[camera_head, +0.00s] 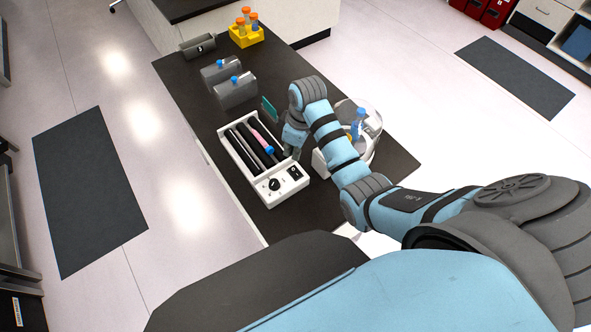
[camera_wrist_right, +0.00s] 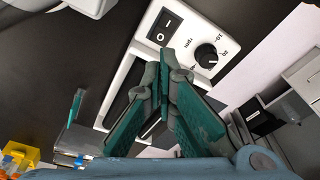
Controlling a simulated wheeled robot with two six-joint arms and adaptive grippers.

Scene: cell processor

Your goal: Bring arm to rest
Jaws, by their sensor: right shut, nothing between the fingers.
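My right arm (camera_head: 335,150) reaches in from the right over the dark bench. My right gripper (camera_head: 291,150) points down beside the right edge of the white tube roller (camera_head: 232,153). In the right wrist view the gripper (camera_wrist_right: 166,65) has its teal fingers together with nothing between them, in front of the roller's control panel with its black switch (camera_wrist_right: 164,27) and dial (camera_wrist_right: 206,56). A pink tube with a blue cap (camera_head: 262,138) lies on the black rollers, apart from the gripper. My left gripper is not in view.
A round clear-walled device (camera_head: 372,130) with a blue-capped bottle (camera_head: 357,124) stands close right of my forearm. Grey blocks (camera_head: 236,92) with blue caps and a yellow rack (camera_head: 246,38) with orange-capped tubes stand farther back. The floor left of the bench is open.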

